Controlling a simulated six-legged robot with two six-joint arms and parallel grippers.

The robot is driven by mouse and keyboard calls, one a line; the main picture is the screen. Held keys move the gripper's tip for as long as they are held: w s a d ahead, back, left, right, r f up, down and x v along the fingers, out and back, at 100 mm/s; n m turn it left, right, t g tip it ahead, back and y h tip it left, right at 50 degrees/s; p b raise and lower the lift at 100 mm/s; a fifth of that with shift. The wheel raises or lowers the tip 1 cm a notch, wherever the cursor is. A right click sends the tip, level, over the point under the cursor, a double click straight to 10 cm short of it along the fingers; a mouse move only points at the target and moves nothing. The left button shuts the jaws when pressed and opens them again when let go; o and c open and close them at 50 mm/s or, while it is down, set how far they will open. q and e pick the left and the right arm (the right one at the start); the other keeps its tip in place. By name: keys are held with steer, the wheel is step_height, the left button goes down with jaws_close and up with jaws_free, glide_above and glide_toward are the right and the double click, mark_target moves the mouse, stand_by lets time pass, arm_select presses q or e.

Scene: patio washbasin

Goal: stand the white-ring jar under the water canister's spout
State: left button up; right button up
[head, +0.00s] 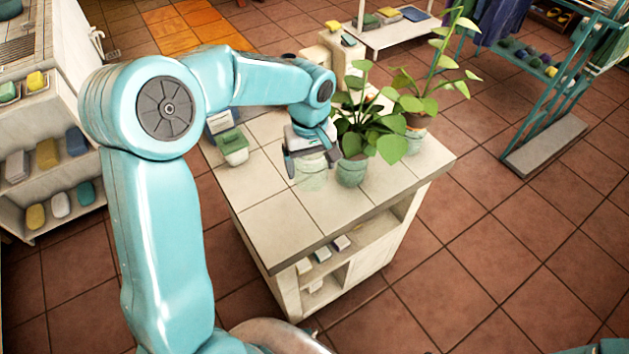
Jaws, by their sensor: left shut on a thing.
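My left gripper (309,158) points down over the tiled counter and is shut on a see-through, pale greenish jar (312,178). The jar is upright, at or just above the counter top; I cannot tell if it touches. Its upper part is hidden by the fingers, and I cannot make out a white ring. I cannot clearly identify the water canister or its spout; my arm and the plants cover part of the counter's far end. My right gripper is not in view.
A potted plant (352,170) stands close right of the jar, with a taller plant (416,137) behind it. A green-topped box (233,148) is to the left. The counter's near part (283,222) is bare. A beige block-like object (327,47) stands behind my arm.

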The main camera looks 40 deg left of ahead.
arm_select(q)
step_height(320, 180, down, 2)
steer(key=shift+s+a+f, duration=0.1)
steer(key=shift+s+f, duration=0.05)
steer(key=shift+f, duration=2.35)
steer(key=shift+f, duration=0.1)
steer(key=shift+f, duration=0.15)
steer(key=o, duration=0.8)
